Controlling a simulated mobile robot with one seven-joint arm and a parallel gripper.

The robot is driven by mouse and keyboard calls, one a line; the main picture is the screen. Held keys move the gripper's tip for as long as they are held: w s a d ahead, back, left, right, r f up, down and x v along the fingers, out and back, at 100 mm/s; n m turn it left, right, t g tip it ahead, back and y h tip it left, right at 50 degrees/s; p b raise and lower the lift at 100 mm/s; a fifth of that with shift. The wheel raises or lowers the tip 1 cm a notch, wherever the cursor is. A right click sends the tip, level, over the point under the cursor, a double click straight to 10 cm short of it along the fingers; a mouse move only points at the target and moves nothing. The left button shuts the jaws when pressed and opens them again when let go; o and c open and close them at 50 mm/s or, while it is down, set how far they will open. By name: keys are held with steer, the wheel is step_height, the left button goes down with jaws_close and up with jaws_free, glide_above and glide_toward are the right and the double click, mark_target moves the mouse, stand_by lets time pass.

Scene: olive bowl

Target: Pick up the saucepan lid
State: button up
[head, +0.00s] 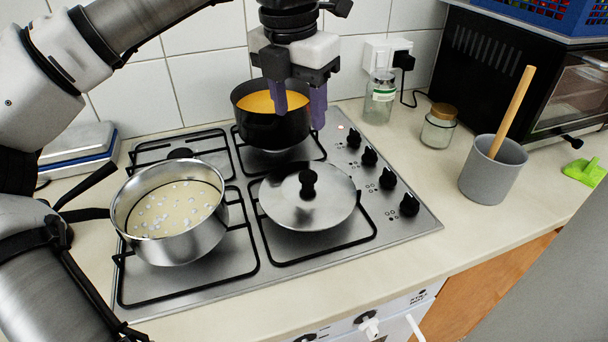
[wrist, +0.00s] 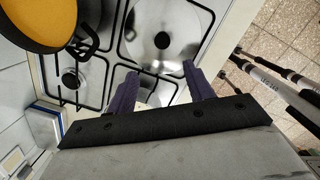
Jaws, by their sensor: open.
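The saucepan lid (head: 330,207) is a round steel disc with a black knob (head: 308,182). It lies flat over the front right burner of the hob. In the wrist view the lid (wrist: 185,28) and its knob (wrist: 162,41) show at the top, beyond the fingertips. My gripper (head: 300,113) has purple fingers and hangs above the back of the hob, behind and above the lid, not touching it. In the wrist view my gripper (wrist: 160,70) is open, with nothing held between its fingers.
A black pot of orange soup (head: 268,127) stands on the back burner, close to my fingers. A steel saucepan (head: 175,250) with pale liquid stands at the front left. Jars (head: 439,129), a grey utensil pot (head: 490,177) and a black oven (head: 480,70) are to the right.

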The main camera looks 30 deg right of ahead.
glide_above(308, 175)
steer(key=a, duration=0.1)
step_height(308, 175, down, 8)
steer(key=shift+f+p, duration=0.1)
steer(key=shift+p, duration=0.2)
steer(key=shift+d+f+p, duration=0.2)
steer(key=shift+f+p, duration=0.2)
steer(key=shift+f, duration=0.95)
steer(key=shift+d+f+p, duration=0.2)
steer(key=shift+f+p, duration=0.15)
steer(key=shift+f, duration=0.95)
steer(key=c, duration=1.1)
